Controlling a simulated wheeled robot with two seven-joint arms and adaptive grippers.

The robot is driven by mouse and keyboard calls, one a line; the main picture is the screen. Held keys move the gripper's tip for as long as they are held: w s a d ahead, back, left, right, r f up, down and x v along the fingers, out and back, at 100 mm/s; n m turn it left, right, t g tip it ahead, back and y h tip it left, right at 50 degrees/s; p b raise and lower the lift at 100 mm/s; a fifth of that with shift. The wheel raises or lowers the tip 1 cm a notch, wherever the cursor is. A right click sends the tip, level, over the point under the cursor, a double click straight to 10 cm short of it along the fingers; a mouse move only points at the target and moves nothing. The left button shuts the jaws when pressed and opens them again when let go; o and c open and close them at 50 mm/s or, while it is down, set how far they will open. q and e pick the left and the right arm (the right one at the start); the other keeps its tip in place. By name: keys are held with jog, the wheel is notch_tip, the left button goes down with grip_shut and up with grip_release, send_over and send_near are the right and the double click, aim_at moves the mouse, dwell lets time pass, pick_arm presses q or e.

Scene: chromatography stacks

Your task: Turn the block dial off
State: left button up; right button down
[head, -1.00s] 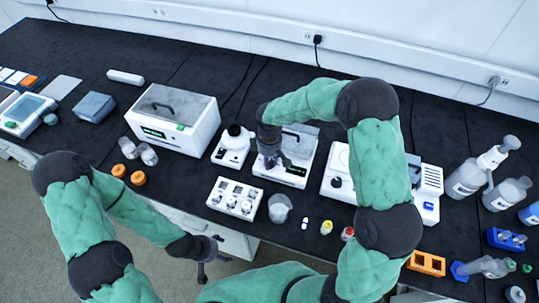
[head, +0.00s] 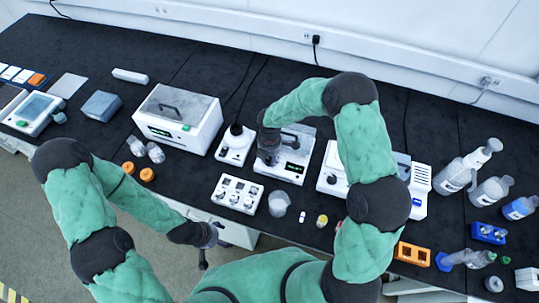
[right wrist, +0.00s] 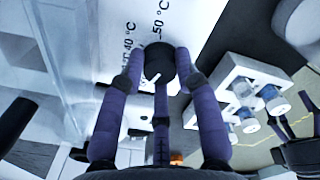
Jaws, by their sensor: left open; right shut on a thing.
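The block dial (right wrist: 158,62) is a black knob with a white pointer line on a white panel printed with 40 °C and 50 °C marks in the right wrist view. The pointer slants to the lower left there. My right gripper (right wrist: 160,72) has its purple-grey fingers closed around this knob. In the head view the heating block (head: 294,170) is a white unit with a dark handle, and my right gripper (head: 268,152) hides its dial. My left gripper (head: 209,236) hangs open and empty in front of the bench edge.
A white tray of vials (head: 237,193) and a glass beaker (head: 279,203) stand just in front of the block. A white unit with a black knob (head: 234,145) stands to its left. A large white box (head: 178,117) is further left.

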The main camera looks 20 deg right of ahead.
aim_at(270, 159)
jog(key=shift+n+p, duration=0.35)
jog(key=shift+n, duration=0.35)
jog(key=c, duration=0.9)
grip_release()
jog(key=shift+r, duration=0.1)
notch_tip(270, 159, up, 12)
